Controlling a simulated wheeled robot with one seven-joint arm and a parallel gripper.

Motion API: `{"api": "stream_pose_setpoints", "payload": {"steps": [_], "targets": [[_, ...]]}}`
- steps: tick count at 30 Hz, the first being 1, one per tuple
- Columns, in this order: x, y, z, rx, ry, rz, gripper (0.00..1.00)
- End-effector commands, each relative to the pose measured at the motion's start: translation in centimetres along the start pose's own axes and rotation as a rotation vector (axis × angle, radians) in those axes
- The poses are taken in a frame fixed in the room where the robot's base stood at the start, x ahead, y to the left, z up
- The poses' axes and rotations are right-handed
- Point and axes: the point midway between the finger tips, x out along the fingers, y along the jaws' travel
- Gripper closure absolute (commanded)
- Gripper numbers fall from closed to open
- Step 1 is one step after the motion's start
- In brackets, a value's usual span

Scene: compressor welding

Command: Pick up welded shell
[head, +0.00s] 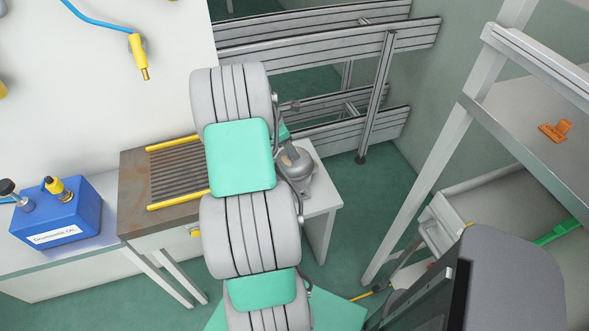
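A rounded grey metal shell (297,168) stands on a white table, just right of my arm.
Left of the arm is a slatted metal workbench (134,190) with yellow bars. A blue oil unit (58,220) stands further left. Aluminium rail framing (330,40) stands behind. A shelf rack (520,110) with an orange part (556,131) stands right. Green floor shows between table and rack.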

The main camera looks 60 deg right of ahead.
Motion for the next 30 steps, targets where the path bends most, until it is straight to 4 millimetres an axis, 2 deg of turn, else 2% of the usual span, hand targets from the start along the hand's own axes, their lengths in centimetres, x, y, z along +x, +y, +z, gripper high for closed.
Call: {"api": "stream_pose_setpoints", "payload": {"steps": [3,10,30], "targets": [[2.1,-0.1,0.0,0.000,0.001,-0.003,0.47],[2.5,-0.1,-0.1,0.000,0.001,0.000,0.47],[2.5,-0.1,-0.1,0.000,0.001,0.000,1.00]]}}
